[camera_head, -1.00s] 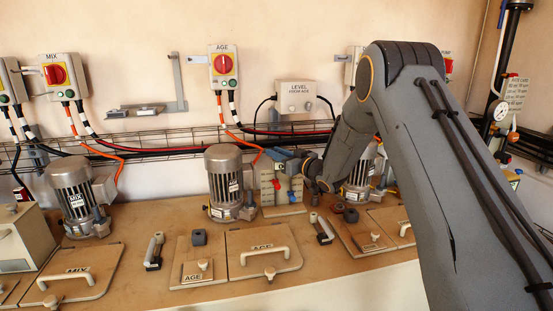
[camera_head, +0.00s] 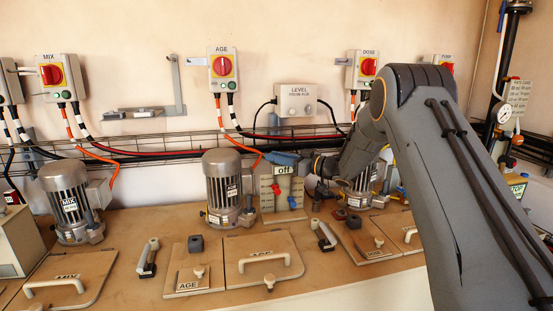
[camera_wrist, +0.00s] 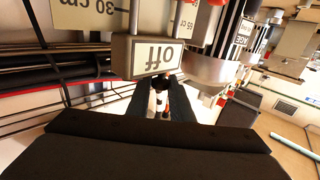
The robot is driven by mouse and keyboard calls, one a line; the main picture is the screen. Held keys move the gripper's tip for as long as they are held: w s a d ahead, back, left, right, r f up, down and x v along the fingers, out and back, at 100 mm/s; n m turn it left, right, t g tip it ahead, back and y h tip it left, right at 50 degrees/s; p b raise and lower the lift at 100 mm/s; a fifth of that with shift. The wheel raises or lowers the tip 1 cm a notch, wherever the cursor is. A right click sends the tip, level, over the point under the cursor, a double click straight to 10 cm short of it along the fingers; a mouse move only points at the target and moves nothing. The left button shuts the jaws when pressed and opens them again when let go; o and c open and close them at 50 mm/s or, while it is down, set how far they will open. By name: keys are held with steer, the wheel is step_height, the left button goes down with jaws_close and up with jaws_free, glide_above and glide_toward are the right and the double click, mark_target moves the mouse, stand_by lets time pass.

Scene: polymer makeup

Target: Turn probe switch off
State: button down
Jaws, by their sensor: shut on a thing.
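The probe unit (camera_head: 268,197) is a small beige panel with red and blue parts, standing on the bench near the middle of the head view. A white block marked "off" (camera_head: 284,169) shows at its top. In the wrist view the "off" block (camera_wrist: 155,55) appears upside down, beside a plate marked "30 cm" (camera_wrist: 92,14). My gripper (camera_head: 284,157), with blue fingers, is at the top edge of the "off" block. In the wrist view my gripper (camera_wrist: 160,90) is shut at that edge. The exact contact is partly hidden.
A grey motor (camera_head: 222,185) stands close to the left of the unit, and another motor (camera_head: 358,190) to the right, partly behind my arm. The LEVEL box (camera_head: 296,99) and cable tray are on the wall behind. Lidded hatches (camera_head: 263,255) lie in front.

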steer(key=c, duration=1.6)
jaws_free()
steer(key=shift+c, duration=0.2)
steer(key=b+v, duration=0.2)
steer(key=v, duration=0.5)
steer(key=shift+s+d, duration=0.2)
steer(key=shift+d, duration=0.15)
steer(key=s+d+f+m+h, duration=0.85)
steer(key=s+d+h, duration=0.35)
steer(key=h, duration=0.2)
steer(key=s+f+m+g, duration=0.1)
steer(key=s+f+g, duration=0.2)
steer(key=s, duration=1.3)
steer(key=s+a+f+m+g+h, duration=0.1)
steer(key=s+g, duration=0.5)
steer(key=s, duration=1.1)
step_height(320, 180, down, 3)
steer(key=shift+s+r+m, duration=0.1)
steer(key=shift+s+m, duration=0.1)
steer(key=shift+m, duration=0.25)
